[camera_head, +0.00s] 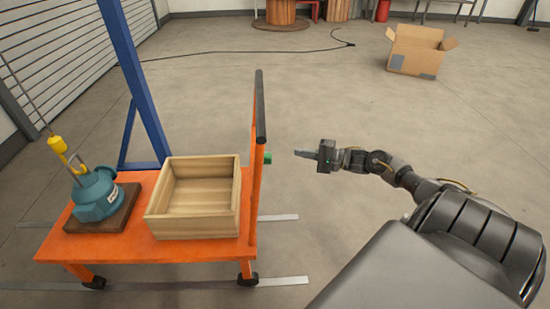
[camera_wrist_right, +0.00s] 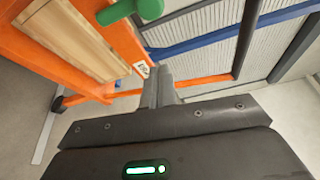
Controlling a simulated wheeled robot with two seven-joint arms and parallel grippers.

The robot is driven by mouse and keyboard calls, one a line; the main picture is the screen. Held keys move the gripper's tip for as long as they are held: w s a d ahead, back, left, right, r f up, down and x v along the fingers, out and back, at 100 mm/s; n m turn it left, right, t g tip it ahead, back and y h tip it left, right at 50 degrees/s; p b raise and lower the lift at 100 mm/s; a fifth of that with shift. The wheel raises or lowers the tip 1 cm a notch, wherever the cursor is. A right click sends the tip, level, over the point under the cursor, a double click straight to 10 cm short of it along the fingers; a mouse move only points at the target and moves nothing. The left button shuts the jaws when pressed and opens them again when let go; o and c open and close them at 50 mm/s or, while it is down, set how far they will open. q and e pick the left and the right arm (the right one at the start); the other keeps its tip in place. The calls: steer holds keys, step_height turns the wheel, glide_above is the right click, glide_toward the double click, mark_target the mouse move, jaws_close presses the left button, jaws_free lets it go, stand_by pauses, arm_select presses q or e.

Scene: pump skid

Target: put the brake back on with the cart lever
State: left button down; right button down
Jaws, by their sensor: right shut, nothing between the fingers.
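The orange cart (camera_head: 110,245) stands at the left with its upright push handle (camera_head: 260,105) on its right side. A green lever grip (camera_head: 267,158) sticks out from the handle post. My left gripper is out of view.
The cart bears a wooden box (camera_head: 195,227) and a teal pump (camera_head: 96,195) hung on a yellow hook (camera_head: 57,145). A blue post (camera_head: 129,60) rises behind the cart. A cardboard box (camera_head: 413,58) and a cable lie farther back. The floor between is clear.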

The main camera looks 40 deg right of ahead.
steer(key=shift+w, duration=0.1)
